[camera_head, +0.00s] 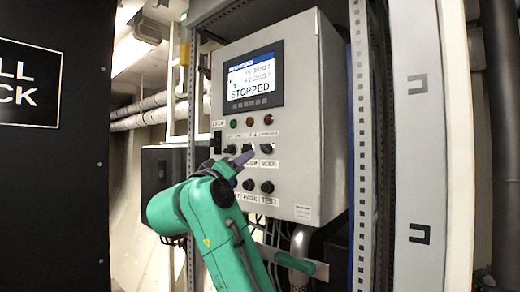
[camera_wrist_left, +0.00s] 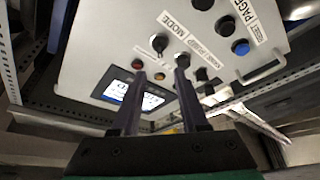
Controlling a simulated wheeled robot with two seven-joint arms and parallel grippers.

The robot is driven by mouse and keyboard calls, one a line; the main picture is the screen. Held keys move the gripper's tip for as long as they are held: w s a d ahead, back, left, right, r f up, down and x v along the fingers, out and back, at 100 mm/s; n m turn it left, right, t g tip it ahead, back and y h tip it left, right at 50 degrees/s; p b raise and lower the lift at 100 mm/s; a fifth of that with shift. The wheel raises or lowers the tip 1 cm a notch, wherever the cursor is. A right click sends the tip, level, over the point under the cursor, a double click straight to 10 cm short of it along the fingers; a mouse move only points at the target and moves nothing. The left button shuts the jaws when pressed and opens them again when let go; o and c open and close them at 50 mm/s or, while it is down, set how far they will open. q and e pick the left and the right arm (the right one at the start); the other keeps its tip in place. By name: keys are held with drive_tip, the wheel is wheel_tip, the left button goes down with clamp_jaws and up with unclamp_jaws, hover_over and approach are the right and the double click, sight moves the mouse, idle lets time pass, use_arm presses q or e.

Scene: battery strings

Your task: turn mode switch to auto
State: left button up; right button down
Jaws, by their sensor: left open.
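The mode switch (camera_head: 267,148) is a black rotary knob above the MODE label on the grey control panel. In the left wrist view the mode knob (camera_wrist_left: 159,43) has a light pointer mark and shows just beyond the gap between the fingertips. My left gripper (camera_head: 244,158) is at the panel's middle row, left of the mode switch in the head view. My right gripper is not in view.
The panel's screen (camera_head: 254,77) reads STOPPED. Indicator lamps sit below it, and other knobs (camera_head: 267,187) sit close around the mode switch. A black door (camera_head: 60,180) stands at the left.

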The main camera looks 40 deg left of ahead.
sight(262, 150)
use_arm(q)
drive_tip(key=p+x, duration=0.5)
drive_tip(key=x, duration=0.5)
drive_tip(key=shift+w+r+p, duration=0.25)
drive_tip(key=shift+p, duration=0.15)
drive_tip(key=shift+w+a, duration=0.1)
drive_tip(key=shift+w, duration=0.25)
drive_tip(key=shift+w+f, duration=0.15)
clamp_jaws()
